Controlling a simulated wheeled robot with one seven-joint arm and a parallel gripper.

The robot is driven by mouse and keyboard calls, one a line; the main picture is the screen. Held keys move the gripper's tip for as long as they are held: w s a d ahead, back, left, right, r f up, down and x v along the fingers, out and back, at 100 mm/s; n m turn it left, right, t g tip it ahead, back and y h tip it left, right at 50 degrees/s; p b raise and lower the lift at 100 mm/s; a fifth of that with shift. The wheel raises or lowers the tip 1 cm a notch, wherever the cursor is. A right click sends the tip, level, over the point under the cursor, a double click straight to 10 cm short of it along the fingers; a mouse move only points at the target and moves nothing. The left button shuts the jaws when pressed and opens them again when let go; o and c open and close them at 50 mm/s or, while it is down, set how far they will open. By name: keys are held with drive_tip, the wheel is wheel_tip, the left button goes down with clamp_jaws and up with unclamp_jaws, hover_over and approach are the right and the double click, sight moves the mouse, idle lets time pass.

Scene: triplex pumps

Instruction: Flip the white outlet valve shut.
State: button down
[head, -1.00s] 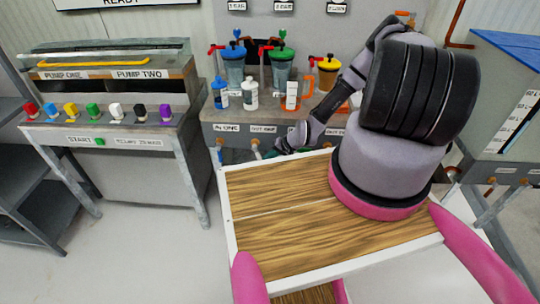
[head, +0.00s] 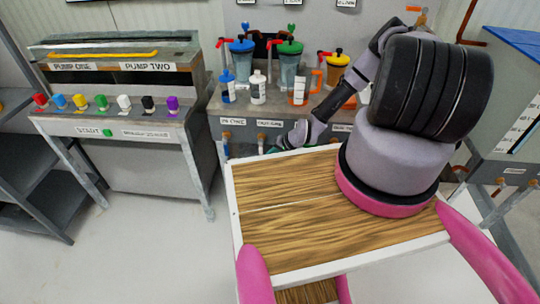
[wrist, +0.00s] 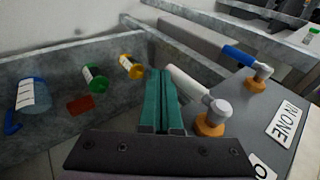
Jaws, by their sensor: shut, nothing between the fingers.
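The white outlet valve has a white lever (wrist: 187,82) on a silver stem and orange-brown base, on the grey panel in the wrist view. The lever points out to the upper left, roughly parallel to the blue lever. In the head view the valve (head: 261,140) is small, below its label. My gripper (wrist: 158,74) is shut and empty, its green fingers just left of the white lever. I cannot tell whether they touch it. In the head view my fingers are mostly hidden behind the wooden top.
The blue valve (wrist: 240,56) sits beyond the white one, beside the "IN ONE" label (wrist: 286,122). Coloured containers (head: 290,65) and bottles stand on the panel's bench. A button console (head: 120,120) is at left. A wood-topped surface (head: 285,190) lies in front.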

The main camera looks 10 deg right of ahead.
drive_tip(key=v, duration=1)
drive_tip(key=shift+d+r, duration=0.25)
drive_tip(key=shift+r, duration=0.05)
drive_tip(key=shift+s, duration=0.1)
